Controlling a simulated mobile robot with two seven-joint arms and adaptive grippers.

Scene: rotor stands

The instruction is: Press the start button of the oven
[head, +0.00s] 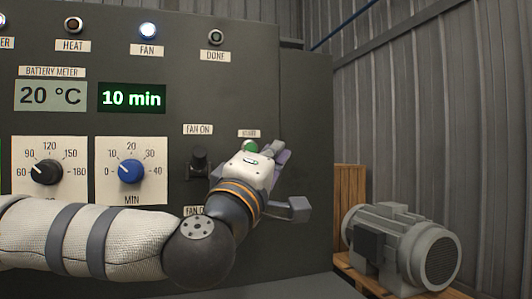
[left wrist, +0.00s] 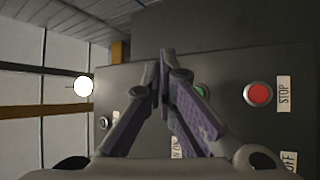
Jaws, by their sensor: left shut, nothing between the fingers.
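The oven's grey control panel (head: 285,75) fills the left and middle of the head view. The green start button (head: 250,146) sits under a small label and is partly covered by my left gripper (head: 276,150). In the left wrist view the green button (left wrist: 201,90) shows just right of the closed fingers, partly hidden behind one. My left gripper (left wrist: 164,58) is shut and empty, its tips close to the panel beside the button. I cannot tell whether it touches the panel. The red stop button (left wrist: 258,94) is further right in that view. My right gripper is out of view.
A black fan switch (head: 198,162) is just left of my gripper. A blue minutes knob (head: 131,171) and a black temperature knob (head: 46,172) are further left. The fan lamp (head: 147,31) is lit; the timer display (head: 131,98) reads 10 min. A grey motor (head: 402,246) stands right.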

